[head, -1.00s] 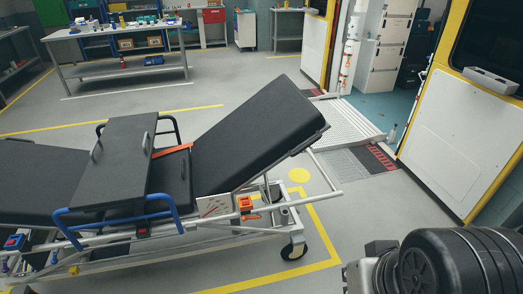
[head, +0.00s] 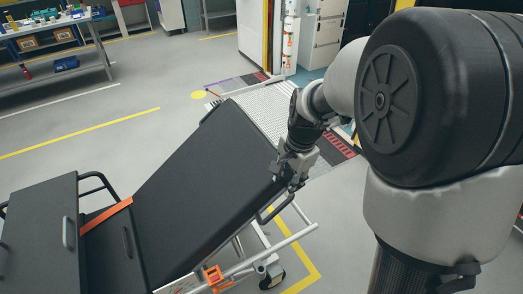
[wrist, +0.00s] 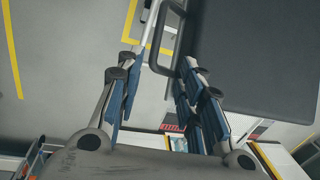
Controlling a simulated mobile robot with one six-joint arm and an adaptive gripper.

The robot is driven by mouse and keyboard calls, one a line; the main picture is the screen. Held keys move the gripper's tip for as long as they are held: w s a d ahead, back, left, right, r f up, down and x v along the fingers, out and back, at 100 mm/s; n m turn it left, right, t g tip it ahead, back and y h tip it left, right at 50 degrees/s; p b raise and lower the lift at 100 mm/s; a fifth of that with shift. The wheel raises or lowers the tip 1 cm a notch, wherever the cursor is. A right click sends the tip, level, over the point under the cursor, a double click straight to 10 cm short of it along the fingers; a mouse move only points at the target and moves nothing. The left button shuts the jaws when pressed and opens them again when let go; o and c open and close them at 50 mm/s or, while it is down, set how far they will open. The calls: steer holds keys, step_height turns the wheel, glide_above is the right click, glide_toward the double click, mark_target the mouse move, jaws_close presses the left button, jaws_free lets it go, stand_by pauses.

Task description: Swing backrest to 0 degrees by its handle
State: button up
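The black padded backrest (head: 195,195) of the stretcher is tilted up, its raised end toward the right in the head view. It also fills the upper right of the wrist view (wrist: 265,50). A dark loop handle (head: 272,210) sticks out from its right edge; it shows in the wrist view too (wrist: 153,45). My gripper (head: 294,180) is at the backrest's upper right edge, close to the handle. In the wrist view its blue-padded fingers (wrist: 160,75) stand apart, with part of the handle between their tips. I cannot tell whether they touch it.
The stretcher's side rail (head: 285,243) and a wheel (head: 271,279) are below the backrest. A flat black panel (head: 40,235) with grey grips stands at the left. A ramp (head: 255,110) lies behind. The floor at left is clear; a workbench (head: 95,55) stands beyond.

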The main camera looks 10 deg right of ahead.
mark_target(280, 207)
steer(key=f+b, duration=0.1)
steer(key=f, duration=0.4)
steer(key=w+f+b, duration=0.1)
steer(key=f+b, duration=0.1)
steer(key=f, duration=0.4)
steer(key=w+a+f+b, duration=0.1)
steer(key=f, duration=0.5)
steer(key=shift+c, duration=0.5)
jaws_close()
